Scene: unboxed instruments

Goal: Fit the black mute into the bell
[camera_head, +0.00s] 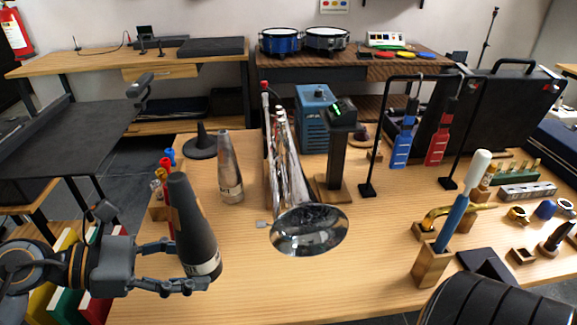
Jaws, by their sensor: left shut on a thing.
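I see nothing in the bell. My right gripper is not in view.
A silver-grey cone mute (229,175) and a black cone on a flat disc (201,143) stand behind. A black device on a wooden base (338,150) stands close behind the bell. A wooden block with a blue-handled tool (452,225) is at right. The front middle table is clear.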

